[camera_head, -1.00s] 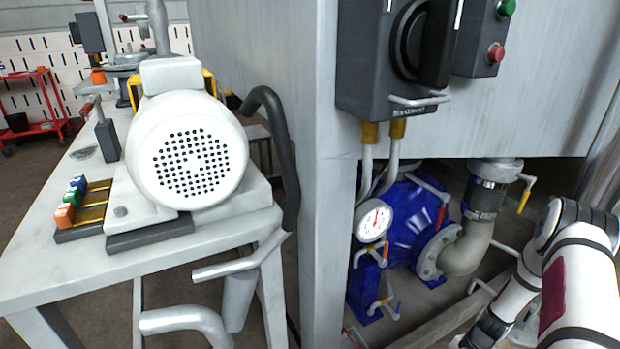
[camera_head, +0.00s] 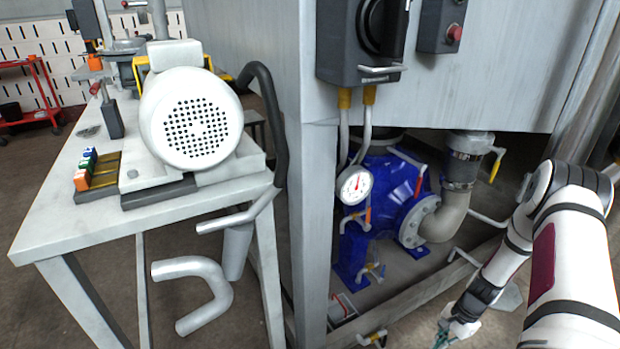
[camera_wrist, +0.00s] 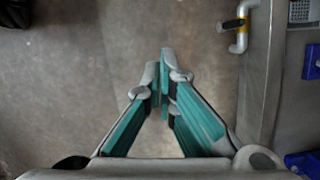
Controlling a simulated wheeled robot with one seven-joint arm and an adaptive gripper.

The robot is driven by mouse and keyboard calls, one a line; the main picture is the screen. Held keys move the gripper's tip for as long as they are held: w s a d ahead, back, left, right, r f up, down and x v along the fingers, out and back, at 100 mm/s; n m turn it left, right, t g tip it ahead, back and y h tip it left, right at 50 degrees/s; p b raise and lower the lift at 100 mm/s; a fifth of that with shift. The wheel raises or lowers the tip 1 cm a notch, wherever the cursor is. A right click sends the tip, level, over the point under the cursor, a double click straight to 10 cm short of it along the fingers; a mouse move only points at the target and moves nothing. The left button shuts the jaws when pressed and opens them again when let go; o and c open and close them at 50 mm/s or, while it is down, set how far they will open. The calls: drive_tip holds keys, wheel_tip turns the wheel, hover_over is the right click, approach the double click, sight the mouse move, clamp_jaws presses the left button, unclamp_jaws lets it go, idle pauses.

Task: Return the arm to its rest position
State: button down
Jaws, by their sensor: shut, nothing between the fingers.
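My gripper (camera_wrist: 160,85) shows in the wrist view with its teal fingers closed together at the tips and nothing between them. It points down over bare floor. In the head view my white and black arm comes in at the right, and my gripper (camera_head: 441,341) is partly cut off at the bottom edge. It hangs in front of the machine's lower frame, apart from the pump and pipes.
A blue pump (camera_head: 385,200) with a white gauge (camera_head: 354,186) sits under the grey machine cabinet (camera_head: 480,90). A light workbench (camera_head: 75,215) with a motor (camera_head: 195,122) stands left. A bent pipe (camera_head: 215,290) is near it. Brown floor (camera_wrist: 65,90) is open below my gripper.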

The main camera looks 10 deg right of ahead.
drive_tip(key=w+a+r+n, duration=0.1)
drive_tip(key=a+r+n, duration=0.15)
drive_tip(key=r, duration=0.85)
drive_tip(key=w+a+r+n+h, duration=0.15)
drive_tip(key=a+r, duration=0.25)
drive_tip(key=r, duration=0.6)
drive_tip(key=w+a+r+n, duration=0.1)
drive_tip(key=a+r+n, duration=0.15)
drive_tip(key=r, duration=0.85)
drive_tip(key=s+a+r+n, duration=0.2)
drive_tip(key=s+a+r, duration=0.25)
drive_tip(key=r, duration=0.25)
drive_tip(key=s+a+r+n, duration=0.1)
drive_tip(key=s+a+r, duration=0.3)
drive_tip(key=a+r, duration=0.15)
drive_tip(key=s+a+r+n+h, duration=0.1)
drive_tip(key=s+a+r+n, duration=0.1)
drive_tip(key=s, duration=0.5)
drive_tip(key=s+a+r+n, duration=0.2)
drive_tip(key=s+r, duration=0.1)
drive_tip(key=s, duration=0.5)
drive_tip(key=s+a+r+n+h, duration=0.1)
drive_tip(key=s+a+r+n, duration=0.1)
drive_tip(key=s, duration=0.5)
wheel_tip(320, 180, up, 34)
drive_tip(key=d+t+p, duration=0.1)
drive_tip(key=t+p, duration=0.3)
drive_tip(key=p, duration=2.8)
drive_tip(key=shift+w+t, duration=0.2)
drive_tip(key=shift+t, duration=0.2)
